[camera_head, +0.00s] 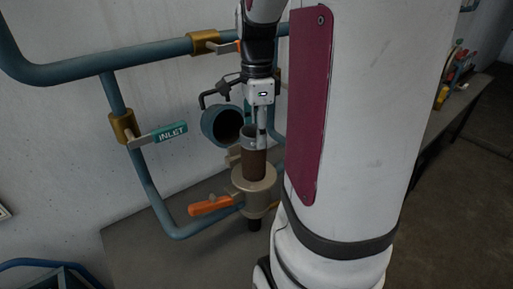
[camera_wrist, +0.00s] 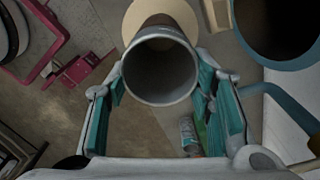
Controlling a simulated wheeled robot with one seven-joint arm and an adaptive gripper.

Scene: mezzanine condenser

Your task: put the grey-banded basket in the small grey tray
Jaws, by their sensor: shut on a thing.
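The grey-banded basket (camera_head: 255,164) is an upright open cylinder with a brown body and a grey band at the top. It stands over the beige valve-like housing (camera_head: 253,184); I cannot tell whether its lower end is inside or just above it. My gripper (camera_head: 253,141) is shut on the basket at its grey band. In the wrist view the basket's round grey rim (camera_wrist: 160,72) sits between the two teal-padded fingers of my gripper (camera_wrist: 161,80). I cannot make out the small grey tray in either view.
Blue pipes (camera_head: 150,62) run along the wall, with a teal INLET handle (camera_head: 169,132) and an orange lever (camera_head: 211,205). A wide open pipe mouth (camera_head: 224,125) is close left of my gripper. Coloured items (camera_head: 455,73) lie on a bench at right.

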